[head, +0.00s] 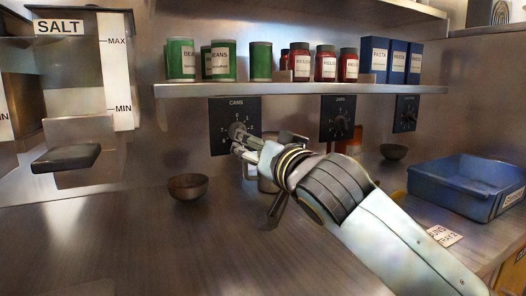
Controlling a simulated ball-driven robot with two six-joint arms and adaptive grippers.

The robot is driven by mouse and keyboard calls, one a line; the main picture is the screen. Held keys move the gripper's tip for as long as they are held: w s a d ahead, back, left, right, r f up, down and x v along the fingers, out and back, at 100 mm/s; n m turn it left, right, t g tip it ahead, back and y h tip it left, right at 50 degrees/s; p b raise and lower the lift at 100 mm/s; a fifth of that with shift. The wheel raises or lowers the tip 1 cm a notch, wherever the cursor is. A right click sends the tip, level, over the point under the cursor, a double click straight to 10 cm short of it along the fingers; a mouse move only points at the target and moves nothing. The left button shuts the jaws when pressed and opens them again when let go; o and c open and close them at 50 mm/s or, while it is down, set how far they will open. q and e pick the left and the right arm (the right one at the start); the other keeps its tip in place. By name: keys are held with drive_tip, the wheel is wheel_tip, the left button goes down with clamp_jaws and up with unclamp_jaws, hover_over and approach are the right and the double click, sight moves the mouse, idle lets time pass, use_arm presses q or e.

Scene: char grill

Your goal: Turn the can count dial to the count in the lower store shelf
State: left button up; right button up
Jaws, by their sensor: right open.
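The can count dial (217,110) is a black panel labelled CANS, with a round knob and numbers, on the back wall under the shelf (200,90). Several green cans (181,60) stand on this shelf at the left, some labelled BEANS. My right gripper (237,142) reaches in from the lower right. Its fingertips are open at the lower part of the knob. I cannot tell whether they touch it. The gripper hides part of the dial face, and the knob's setting cannot be read. My left gripper is not in view.
Red jars (326,63) and blue pasta boxes (374,60) share the shelf. A JARS dial (338,104) and a third dial (405,113) hang to the right. A dark bowl (188,187) and a blue tray (445,190) stand on the counter. The front left counter is clear.

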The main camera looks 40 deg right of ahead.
drive_tip(key=v, duration=0.3)
drive_tip(key=shift+s, duration=0.15)
idle(0.4)
